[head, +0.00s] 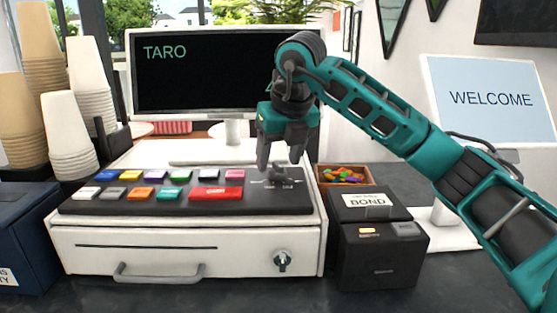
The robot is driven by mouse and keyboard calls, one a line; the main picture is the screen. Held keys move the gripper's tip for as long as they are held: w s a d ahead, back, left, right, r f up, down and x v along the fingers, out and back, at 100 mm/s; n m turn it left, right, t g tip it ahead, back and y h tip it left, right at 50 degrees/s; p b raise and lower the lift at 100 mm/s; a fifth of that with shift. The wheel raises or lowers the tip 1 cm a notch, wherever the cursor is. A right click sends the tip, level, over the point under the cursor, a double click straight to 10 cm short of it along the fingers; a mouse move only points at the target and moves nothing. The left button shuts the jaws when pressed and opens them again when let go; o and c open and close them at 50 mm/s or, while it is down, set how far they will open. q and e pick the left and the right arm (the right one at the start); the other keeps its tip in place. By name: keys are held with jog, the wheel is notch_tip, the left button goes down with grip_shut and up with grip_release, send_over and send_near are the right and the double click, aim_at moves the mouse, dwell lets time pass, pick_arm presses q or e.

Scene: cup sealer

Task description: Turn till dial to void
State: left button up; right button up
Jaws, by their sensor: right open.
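The till (190,240) is a white cash register with a dark sloped key panel (120,207) holding several coloured keys. A grey dial (279,173) sits at the right end of the panel with small pale markings around it, too small to read. My right gripper (280,160) points down just above the dial, its fingers apart with nothing seen between them. I cannot tell whether a fingertip touches the dial. A key lock (283,261) with a key is on the drawer front. My left gripper is not in view.
A monitor (210,80) reading TARO stands behind the till. A black printer (380,245) and a wooden box of sweets (343,175) are at the right. Stacked cups (68,135) stand at the left. A WELCOME screen (488,100) is at the far right.

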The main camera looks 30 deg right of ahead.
jog(key=shift+w+f, duration=0.25)
jog(key=shift+f, duration=0.4)
jog(key=c, duration=1)
